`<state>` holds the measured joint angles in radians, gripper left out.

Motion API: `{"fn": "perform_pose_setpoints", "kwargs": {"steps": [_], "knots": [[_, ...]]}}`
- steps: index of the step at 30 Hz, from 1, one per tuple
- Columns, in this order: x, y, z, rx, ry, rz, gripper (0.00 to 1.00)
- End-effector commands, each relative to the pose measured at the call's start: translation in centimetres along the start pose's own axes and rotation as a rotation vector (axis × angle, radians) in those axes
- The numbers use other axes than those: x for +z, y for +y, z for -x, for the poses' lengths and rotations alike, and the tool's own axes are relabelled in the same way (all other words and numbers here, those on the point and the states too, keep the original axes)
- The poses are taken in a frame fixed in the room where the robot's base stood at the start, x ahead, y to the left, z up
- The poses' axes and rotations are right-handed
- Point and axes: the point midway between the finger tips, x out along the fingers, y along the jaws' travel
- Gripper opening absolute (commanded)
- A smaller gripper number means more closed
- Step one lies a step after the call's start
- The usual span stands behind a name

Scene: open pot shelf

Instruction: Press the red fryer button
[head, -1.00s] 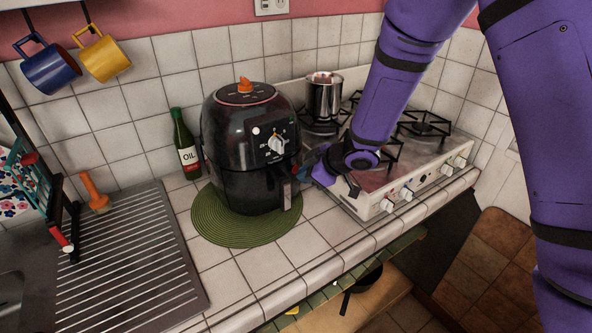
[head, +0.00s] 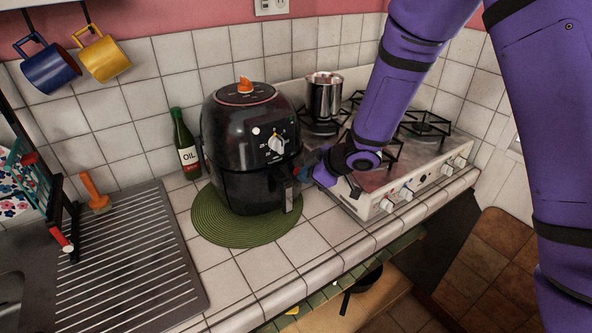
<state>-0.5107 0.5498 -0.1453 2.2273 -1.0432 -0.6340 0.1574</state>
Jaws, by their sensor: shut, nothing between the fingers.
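The black air fryer (head: 235,150) stands upright on a round green mat (head: 215,232). Its front has a pale dial (head: 276,143) and a basket handle (head: 288,190) below it. A small red spot, which looks like the red button (head: 296,171), shows at the top of the handle. My gripper (head: 306,172) is shut and empty, just right of the handle with its tips close to that spot. I cannot tell whether they touch it. The orange knob (head: 245,85) is on the fryer's lid.
A gas stove (head: 410,165) with a metal pot (head: 324,97) stands behind and right of my gripper. An oil bottle (head: 185,145) is left of the fryer. A drainboard (head: 125,260) lies at the left. The tiled counter in front is clear.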

Motion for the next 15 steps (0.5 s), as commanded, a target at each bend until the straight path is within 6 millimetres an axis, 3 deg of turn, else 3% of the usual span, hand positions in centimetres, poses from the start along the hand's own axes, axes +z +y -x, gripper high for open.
{"fn": "perform_pose_setpoints", "kwargs": {"steps": [15], "knots": [[0.48, -0.43, 0.63, 0.001, -0.001, -0.001, 0.0]]}}
